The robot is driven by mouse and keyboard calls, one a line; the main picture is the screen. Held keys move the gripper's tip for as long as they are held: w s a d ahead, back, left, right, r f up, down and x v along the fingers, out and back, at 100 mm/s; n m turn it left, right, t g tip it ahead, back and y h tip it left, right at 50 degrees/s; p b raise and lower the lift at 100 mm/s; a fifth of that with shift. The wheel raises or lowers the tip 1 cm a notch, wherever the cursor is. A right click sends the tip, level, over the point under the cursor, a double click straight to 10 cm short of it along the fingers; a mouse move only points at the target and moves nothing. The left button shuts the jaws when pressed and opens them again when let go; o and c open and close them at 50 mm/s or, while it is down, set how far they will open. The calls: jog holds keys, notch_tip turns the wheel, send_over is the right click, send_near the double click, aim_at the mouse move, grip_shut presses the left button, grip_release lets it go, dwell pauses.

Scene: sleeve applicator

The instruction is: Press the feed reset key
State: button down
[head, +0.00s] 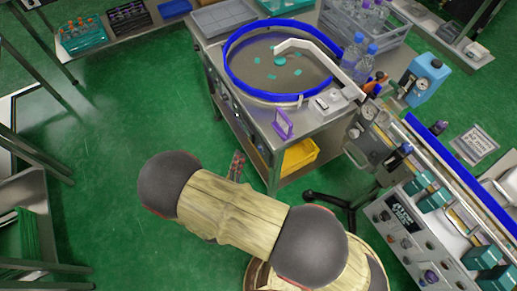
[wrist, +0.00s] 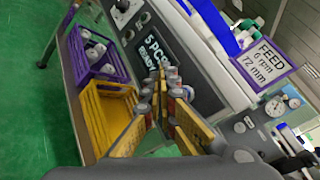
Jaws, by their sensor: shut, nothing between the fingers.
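My gripper (wrist: 166,84) is shut and empty in the wrist view, its fingertips pointing at a grey control panel (wrist: 188,38) on the feeder cabinet. A dark display (wrist: 155,58) there reads "5 PCS READY", partly behind the fingertips. Round controls (wrist: 145,17) sit at the panel's top edge, beyond the fingertips. I cannot read their labels, so I cannot tell which is the feed reset key. In the head view the cabinet (head: 262,135) stands below the blue-rimmed bowl (head: 229,80); its panel side is too steep to read, and my arm hides most of my gripper.
A purple-framed sign (wrist: 268,67) reads "FEED 6 rpm 72 mm". A yellow bin (wrist: 106,115) and a purple bin (wrist: 112,62) are below the panel. A machine with a blue rail (head: 462,170) stands at the right. Green floor (head: 120,120) is open to the left.

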jog(key=shift+w+d, duration=0.55)
jog(key=shift+d, duration=0.3)
jog(key=shift+w+d, duration=0.5)
jog(key=shift+d, duration=0.35)
jog(key=shift+w+d+p, duration=0.25)
jog(key=shift+d+p, duration=0.15)
jog(key=shift+w+d, duration=0.2)
jog(key=shift+d, duration=0.15)
dwell(0.9)
dwell(0.3)
jog(key=shift+s+a, duration=0.45)
jog(key=shift+a, duration=0.25)
jog(key=shift+a, duration=0.15)
jog(key=s+a, duration=0.1)
jog(key=a, duration=0.1)
jog(key=s+a, duration=0.1)
jog(key=a, duration=0.1)
jog(key=shift+s, duration=0.3)
